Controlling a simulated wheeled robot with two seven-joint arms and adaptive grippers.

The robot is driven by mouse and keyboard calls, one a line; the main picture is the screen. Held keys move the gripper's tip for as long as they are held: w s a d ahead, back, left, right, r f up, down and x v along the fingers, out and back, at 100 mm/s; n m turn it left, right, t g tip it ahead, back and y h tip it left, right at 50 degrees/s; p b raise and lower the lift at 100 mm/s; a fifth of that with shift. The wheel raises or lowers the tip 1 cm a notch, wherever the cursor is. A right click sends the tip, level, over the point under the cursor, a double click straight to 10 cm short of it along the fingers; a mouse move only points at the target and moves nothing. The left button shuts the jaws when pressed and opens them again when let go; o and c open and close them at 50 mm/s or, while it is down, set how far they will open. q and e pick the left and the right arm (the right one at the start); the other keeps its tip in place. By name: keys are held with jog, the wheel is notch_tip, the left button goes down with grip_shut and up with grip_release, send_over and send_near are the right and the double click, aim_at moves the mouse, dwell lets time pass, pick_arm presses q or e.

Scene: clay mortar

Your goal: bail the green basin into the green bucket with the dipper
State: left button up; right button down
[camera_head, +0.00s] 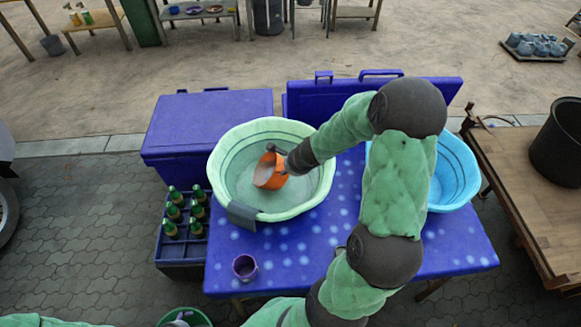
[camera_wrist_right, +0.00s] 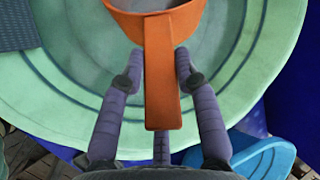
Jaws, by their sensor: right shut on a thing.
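The pale green basin (camera_head: 225,185) stands on the blue spotted table and holds clear or greyish water. The orange dipper (camera_head: 269,171) is inside it, its cup low within the rim. My right gripper (camera_head: 279,152) reaches in from the right. In the right wrist view my right gripper (camera_wrist_right: 156,68) is shut on the handle of the dipper (camera_wrist_right: 163,95), whose cup shows a grey inside. Whether the cup holds water I cannot tell. The green bucket (camera_head: 207,318) is cut off at the bottom edge of the head view, below the table. My left gripper is out of view.
A grey cloth (camera_head: 242,215) hangs over the basin's front rim. A purple cup (camera_head: 245,267) stands near the front edge of the table (camera_head: 300,262). A blue basin (camera_head: 455,175) is partly hidden behind my right arm. A bottle crate (camera_head: 181,252) stands left of the table.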

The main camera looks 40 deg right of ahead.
jog(key=shift+s+d+f+m+t+y+b, duration=0.15)
jog(key=shift+d+f+t+y+b, duration=0.2)
jog(key=shift+f+b, duration=0.7)
jog(key=shift+w+d+f+m+t+y+b, duration=0.1)
jog(key=shift+d+f+t+y+b, duration=0.25)
jog(key=shift+b, duration=1.35)
jog(key=shift+s+d+f+m+t+y+b, duration=0.25)
jog(key=shift+f+t+b, duration=0.4)
jog(key=shift+b, duration=0.7)
jog(key=f+b, duration=0.1)
jog(key=y+b, duration=0.1)
jog(key=shift+w+d+f+t+b, duration=0.15)
jog(key=shift+w+f+t+b, duration=0.1)
jog(key=shift+f+b, duration=0.1)
notch_tip(320, 180, up, 12)
jog(key=s+d+m+t+y+p, duration=0.1)
jog(key=t+y+p, duration=0.2)
jog(key=shift+d+m+t+p, duration=0.2)
jog(key=shift+m+t+p, duration=0.1)
jog(key=shift+t, duration=0.1)
jog(key=shift+s, duration=0.1)
